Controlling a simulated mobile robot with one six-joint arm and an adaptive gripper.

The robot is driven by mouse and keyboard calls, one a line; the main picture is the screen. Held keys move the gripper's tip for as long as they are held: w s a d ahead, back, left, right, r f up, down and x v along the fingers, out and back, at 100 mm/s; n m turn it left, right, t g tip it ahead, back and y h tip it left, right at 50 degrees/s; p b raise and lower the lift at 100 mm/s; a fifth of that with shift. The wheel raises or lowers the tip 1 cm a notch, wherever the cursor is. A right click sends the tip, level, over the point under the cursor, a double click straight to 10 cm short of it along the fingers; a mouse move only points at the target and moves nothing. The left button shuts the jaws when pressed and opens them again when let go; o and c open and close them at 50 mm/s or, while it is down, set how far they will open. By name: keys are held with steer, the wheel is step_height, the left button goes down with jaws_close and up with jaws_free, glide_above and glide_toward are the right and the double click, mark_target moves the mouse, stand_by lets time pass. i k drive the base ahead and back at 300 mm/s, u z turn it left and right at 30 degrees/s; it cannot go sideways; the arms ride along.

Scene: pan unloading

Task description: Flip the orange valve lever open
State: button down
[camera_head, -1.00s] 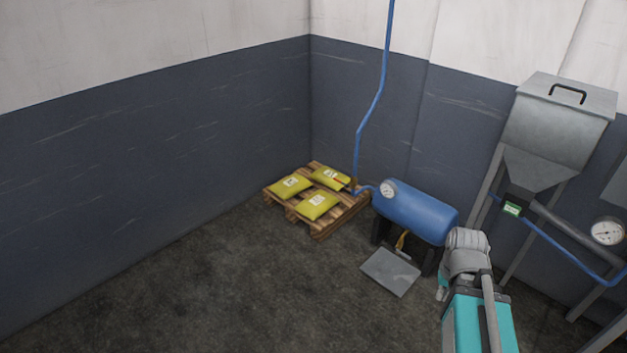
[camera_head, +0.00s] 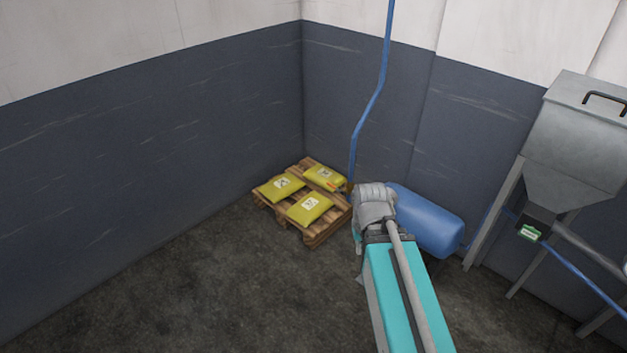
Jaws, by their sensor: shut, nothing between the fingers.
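A small orange piece (camera_head: 333,186), which looks like the valve lever, shows at the right edge of the yellow bags, beside a small brass-coloured fitting (camera_head: 349,187) at the foot of the blue hose. It is too small to tell its exact angle. The blue tank (camera_head: 430,220) lies to the right, partly covered by my arm. My arm's teal link and grey wrist joint reach up in front of the tank's left end, to the right of and below the orange piece in the picture. My gripper's fingers do not show; the arm hides that end.
A wooden pallet (camera_head: 318,237) with yellow bags (camera_head: 309,208) stands in the wall corner, left of the fitting. The blue hose (camera_head: 371,108) runs up the wall. A grey hopper (camera_head: 575,140) on legs stands at right. The floor at left is clear.

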mark_target(328, 183)
steer(key=u, duration=0.1)
steer(key=i, duration=1.55)
steer(key=z, duration=0.2)
